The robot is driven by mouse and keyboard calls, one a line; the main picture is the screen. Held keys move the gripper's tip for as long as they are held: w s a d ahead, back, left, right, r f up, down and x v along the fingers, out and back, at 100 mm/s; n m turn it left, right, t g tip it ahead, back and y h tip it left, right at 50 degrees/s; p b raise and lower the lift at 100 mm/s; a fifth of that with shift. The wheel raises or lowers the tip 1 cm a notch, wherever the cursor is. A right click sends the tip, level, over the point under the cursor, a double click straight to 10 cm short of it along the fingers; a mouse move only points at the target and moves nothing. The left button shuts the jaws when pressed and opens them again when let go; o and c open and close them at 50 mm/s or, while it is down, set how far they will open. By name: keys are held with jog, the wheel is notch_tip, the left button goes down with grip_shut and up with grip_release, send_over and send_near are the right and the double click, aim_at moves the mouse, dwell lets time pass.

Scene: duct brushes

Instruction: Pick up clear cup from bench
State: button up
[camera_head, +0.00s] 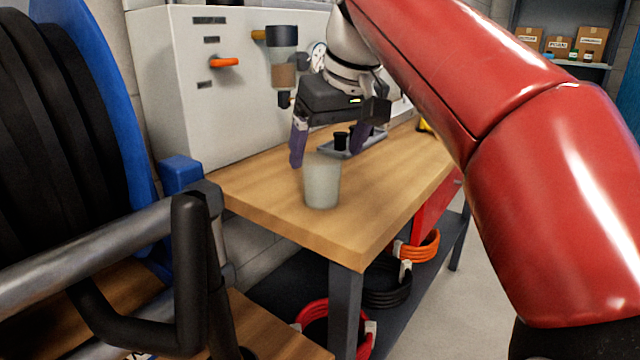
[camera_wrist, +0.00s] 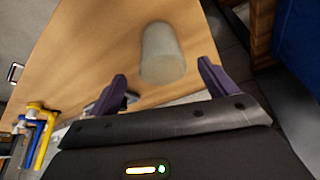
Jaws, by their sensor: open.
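The clear cup (camera_head: 322,184) stands upright on the wooden bench (camera_head: 385,190), near its front left corner. It looks greyish and translucent. My gripper (camera_head: 328,155) is open and empty, above and behind the cup in the head view, with its two purple fingers pointing down. In the wrist view the cup (camera_wrist: 162,54) lies just beyond the fingertips, roughly between them in line but nearer the middle of the bench top (camera_wrist: 95,45). My gripper (camera_wrist: 163,78) does not visibly touch it. Nothing hides the cup's body.
A grey tray (camera_head: 352,146) with a small black item sits behind my gripper. A white panel (camera_head: 215,110) with an orange handle (camera_head: 224,62) rises behind the bench. A hose reel (camera_head: 70,120) and a metal rail (camera_head: 100,235) stand at the left. Coiled hoses (camera_head: 385,285) lie below.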

aim_at(322, 169)
jog(key=b+x, duration=0.1)
jog(key=x, duration=0.4)
jog(key=shift+s+a, duration=0.1)
jog(key=c, duration=1)
jog(key=shift+c, duration=0.2)
